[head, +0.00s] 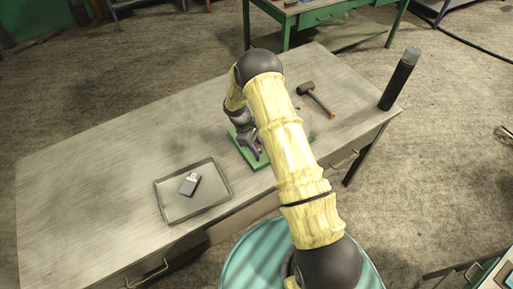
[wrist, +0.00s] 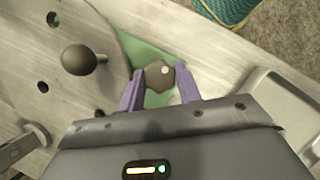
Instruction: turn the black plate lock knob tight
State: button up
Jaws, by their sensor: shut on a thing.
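The black plate lock knob (wrist: 157,76) is a small dark lobed knob with a pale dot on it, in the upper middle of the wrist view. My gripper (wrist: 160,82) has its two purple fingers on either side of it and is shut on it. Beside it on the left is a round grey plate (wrist: 100,25) with several holes and a dark ball handle (wrist: 78,60). A green base (wrist: 150,52) lies beneath. In the head view my gripper is low over the green base (head: 233,137), and my arm hides the knob.
A grey tray (head: 165,205) holding a small dark block (head: 190,184) lies left of the base. A hammer (head: 311,92) lies behind my arm. A black cylinder (head: 398,82) stands at the right end of the workbench (head: 90,170). The bench's left part is clear.

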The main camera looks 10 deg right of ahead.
jog(key=m+b, duration=0.2)
jog(key=m+g+y+b, duration=0.1)
jog(key=m, duration=0.1)
jog(key=shift+w+f+b, duration=0.15)
jog(key=shift+f+b, duration=0.05)
jog(key=shift+b, duration=0.2)
jog(key=m+b, duration=0.1)
jog(key=m, duration=0.1)
jog(key=m+y+b, duration=0.1)
jog(key=shift+d+r+m+g+y, duration=0.1)
jog(key=shift+m+g+y, duration=0.2)
jog(key=shift+m, duration=0.1)
jog(key=m+y+b, duration=0.1)
jog(key=m, duration=0.1)
jog(key=m+b, duration=0.1)
jog(key=m, duration=0.1)
jog(key=shift+d+r+y, duration=0.1)
jog(key=shift+d+y, duration=0.05)
jog(key=shift+y, duration=0.25)
jog(key=m+y+b, duration=0.1)
jog(key=m, duration=0.3)
jog(key=shift+d+r+m, duration=0.1)
jog(key=shift+m, duration=0.2)
jog(key=shift+y, duration=0.3)
jog(key=o, duration=1)
jog(key=shift+c, duration=0.2)
